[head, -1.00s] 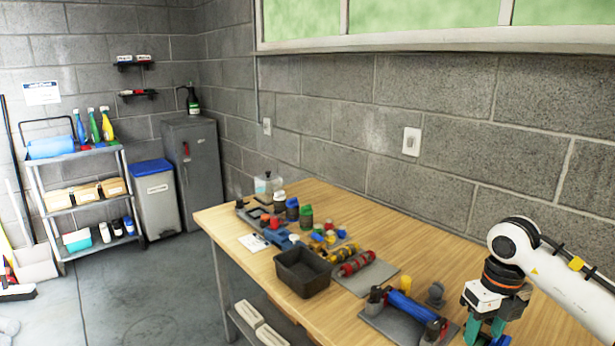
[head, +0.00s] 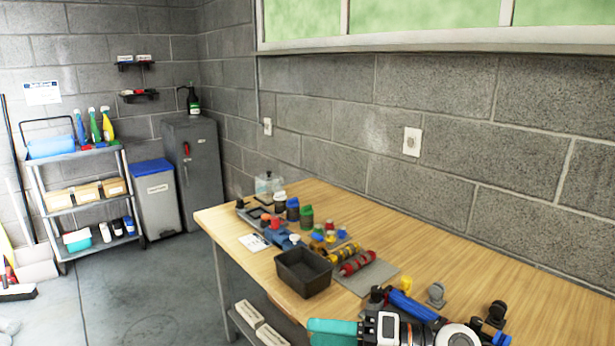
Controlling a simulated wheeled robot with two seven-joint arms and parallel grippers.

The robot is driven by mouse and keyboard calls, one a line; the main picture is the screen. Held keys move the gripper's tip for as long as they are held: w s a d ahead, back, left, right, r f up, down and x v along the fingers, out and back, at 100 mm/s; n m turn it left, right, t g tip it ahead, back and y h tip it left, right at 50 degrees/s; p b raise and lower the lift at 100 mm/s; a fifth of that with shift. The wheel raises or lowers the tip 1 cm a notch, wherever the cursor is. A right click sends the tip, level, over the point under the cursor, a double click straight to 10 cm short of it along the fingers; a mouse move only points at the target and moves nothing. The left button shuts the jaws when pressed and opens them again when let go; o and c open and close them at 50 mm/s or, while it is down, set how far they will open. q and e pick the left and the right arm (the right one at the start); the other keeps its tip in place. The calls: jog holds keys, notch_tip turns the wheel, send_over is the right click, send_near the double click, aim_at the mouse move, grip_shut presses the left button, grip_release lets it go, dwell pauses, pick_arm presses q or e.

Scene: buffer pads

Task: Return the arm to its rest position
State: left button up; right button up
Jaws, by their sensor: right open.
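My right gripper (head: 335,328) shows at the bottom edge, low and in front of the table's near edge. Its teal finger points left, and its fingers look empty. The white and black wrist of my right arm (head: 455,335) lies to the right of it, cut off by the frame's bottom. It overlaps the near part of a blue cylinder (head: 410,306) on a grey pad, which is partly hidden. My left gripper is out of view.
The wooden table (head: 540,285) holds an empty dark tray (head: 303,272), a red roller (head: 357,263) on a pad, a grey knob (head: 436,295) and several small parts behind. A shelf under the table holds white boxes (head: 262,328). The table's far right is bare.

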jog(key=w+d+r+m+t+h, duration=0.1)
jog(key=d+m+t+h, duration=0.2)
jog(key=m+t, duration=0.6)
jog(key=w+d+r+m+t+h, duration=0.2)
jog(key=d+m+t+h, duration=0.15)
jog(key=m+t, duration=0.5)
jog(key=s+d+f+m+g+h, duration=0.3)
jog(key=d+f+m+h, duration=0.25)
jog(key=f+m, duration=0.2)
jog(key=s+d+f+m+g+h, duration=0.35)
jog(key=d+f+m+h, duration=0.2)
jog(key=f+m, duration=0.2)
jog(key=s+f+m+g, duration=0.2)
jog(key=s+f+g, duration=0.45)
jog(key=s, duration=0.35)
jog(key=s+f+m+g, duration=0.1)
jog(key=s+f+g, duration=0.4)
jog(key=s+f, duration=0.3)
notch_tip(320, 180, down, 22)
jog(key=s+p, duration=0.2)
jog(key=s+d+f+g+p, duration=0.1)
jog(key=s+d+f+g, duration=0.1)
jog(key=s+f, duration=1.2)
jog(key=s, duration=0.2)
jog(key=shift+s+d+f+p, duration=0.35)
jog(key=shift+s+d, duration=0.05)
